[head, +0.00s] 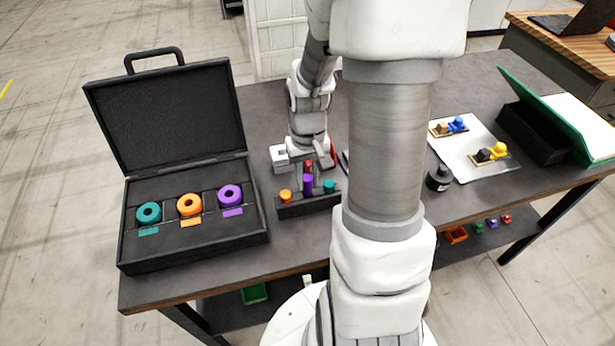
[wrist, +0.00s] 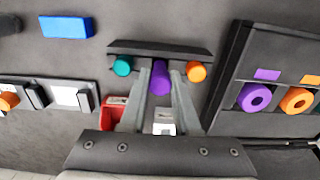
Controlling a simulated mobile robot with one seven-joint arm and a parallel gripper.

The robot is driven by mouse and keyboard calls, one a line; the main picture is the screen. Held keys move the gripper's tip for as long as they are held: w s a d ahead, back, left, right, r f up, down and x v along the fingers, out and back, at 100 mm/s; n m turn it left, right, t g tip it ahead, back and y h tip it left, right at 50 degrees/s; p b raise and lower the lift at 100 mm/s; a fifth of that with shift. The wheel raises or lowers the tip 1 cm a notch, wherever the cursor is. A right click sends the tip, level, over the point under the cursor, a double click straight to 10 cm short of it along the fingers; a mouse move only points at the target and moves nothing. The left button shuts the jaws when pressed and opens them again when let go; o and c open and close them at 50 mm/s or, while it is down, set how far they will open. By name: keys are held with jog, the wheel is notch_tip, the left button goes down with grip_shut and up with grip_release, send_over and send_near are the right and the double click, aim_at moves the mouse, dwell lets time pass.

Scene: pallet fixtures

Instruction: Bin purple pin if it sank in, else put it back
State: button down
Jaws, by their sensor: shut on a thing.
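The purple pin (head: 308,183) stands upright at the middle of the dark rack (head: 320,205), showing much taller than the orange pin (head: 285,196) and teal pin (head: 328,187) at the ends. My gripper (head: 308,172) is over the rack, shut on the purple pin. In the wrist view the pin (wrist: 160,78) lies between my two fingers (wrist: 161,88), with the teal pin (wrist: 122,65) and orange pin (wrist: 196,71) to either side. I cannot tell whether the purple pin's lower end is in the rack or just above it.
An open black case (head: 190,240) with teal, orange and purple rings stands left. A red object (wrist: 112,112) sits near my gripper. A white sheet (head: 462,145) with blue and yellow pieces, a black knob (head: 439,178) and a green folder (head: 560,115) are on the right.

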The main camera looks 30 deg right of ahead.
jog(key=shift+f+b, duration=0.35)
jog(key=shift+f, duration=0.15)
jog(key=shift+c, duration=0.8)
grip_release()
notch_tip(320, 180, up, 9)
jog(key=p, duration=0.7)
jog(key=shift+r, duration=0.1)
